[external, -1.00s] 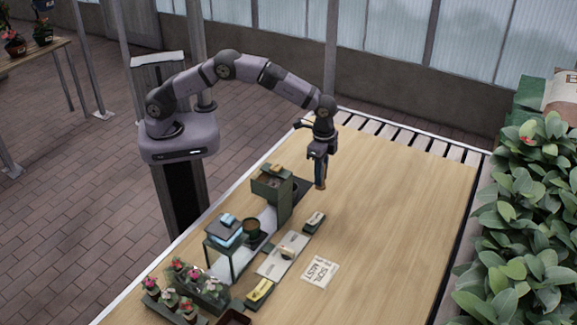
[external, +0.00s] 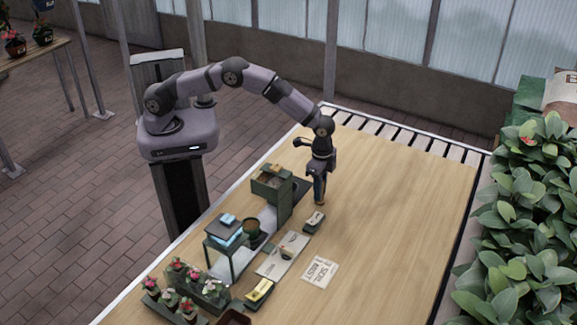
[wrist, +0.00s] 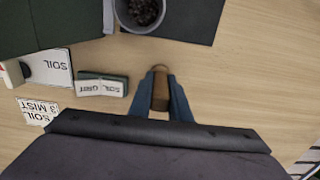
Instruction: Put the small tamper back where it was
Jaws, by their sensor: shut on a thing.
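My gripper (external: 319,186) is in the external view above the wooden table, right of the green stand. In the wrist view its two blue-grey fingers (wrist: 160,98) are shut on a small brown wooden piece, which I take to be the small tamper (wrist: 160,90). Its lower end is hidden, so I cannot tell whether it touches the table.
A green stand (external: 285,200), a white card (wrist: 57,68) marked "SOIL", a printed sheet (external: 320,272) and flower pots (external: 178,290) line the left side. The table's right side is clear.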

